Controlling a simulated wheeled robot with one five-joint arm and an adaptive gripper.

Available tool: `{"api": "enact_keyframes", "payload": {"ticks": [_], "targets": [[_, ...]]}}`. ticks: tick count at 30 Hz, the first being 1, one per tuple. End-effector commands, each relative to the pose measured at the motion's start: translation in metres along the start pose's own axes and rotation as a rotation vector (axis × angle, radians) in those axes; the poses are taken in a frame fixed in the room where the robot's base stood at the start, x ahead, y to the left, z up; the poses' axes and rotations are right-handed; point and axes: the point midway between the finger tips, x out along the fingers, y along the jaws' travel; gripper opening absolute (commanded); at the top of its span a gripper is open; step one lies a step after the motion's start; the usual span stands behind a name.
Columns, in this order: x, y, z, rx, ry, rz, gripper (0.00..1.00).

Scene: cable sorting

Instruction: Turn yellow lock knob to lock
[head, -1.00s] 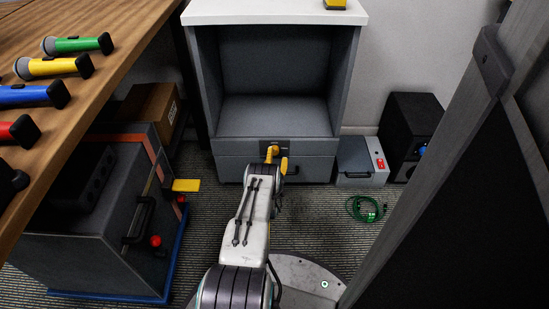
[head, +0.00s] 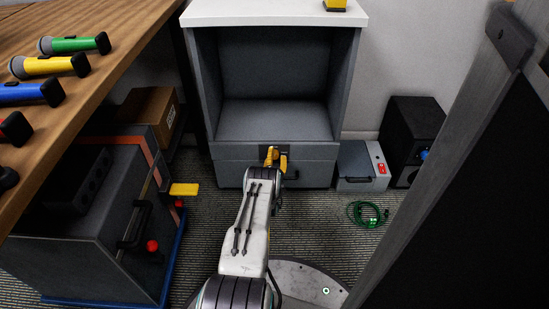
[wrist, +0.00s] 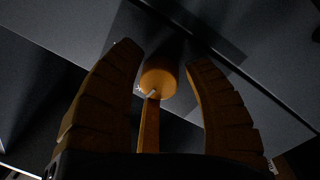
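The yellow lock knob (wrist: 158,80) shows in the wrist view as a round orange-yellow head with a bar reaching down from it. It sits on a dark plate on the grey cabinet front. My gripper (wrist: 165,58) is open, with one finger on each side of the knob. Gaps show between the knob and both fingers. In the head view my gripper (head: 276,159) is at the upper drawer front, and I cannot separate the knob from the yellow fingers there. The grey cabinet (head: 205,90) has a white top and an open compartment above the drawers.
A wooden desk (head: 105,50) with several coloured microphones is at the left. A dark case (head: 60,245) with a yellow tab stands beneath it. A grey box (head: 358,180), a black speaker (head: 410,125) and a green cable (head: 366,214) lie right. A dark panel (head: 455,200) fills the right edge.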

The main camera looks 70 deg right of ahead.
Motion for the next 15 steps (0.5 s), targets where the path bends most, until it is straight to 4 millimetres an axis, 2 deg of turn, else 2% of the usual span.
{"api": "enact_keyframes", "payload": {"ticks": [1, 15], "targets": [[-0.0001, -0.0001, 0.0002, 0.000, 0.000, 0.000, 0.41], [-0.0007, -0.0012, 0.0015, 0.000, -0.003, -0.003, 0.01]]}}
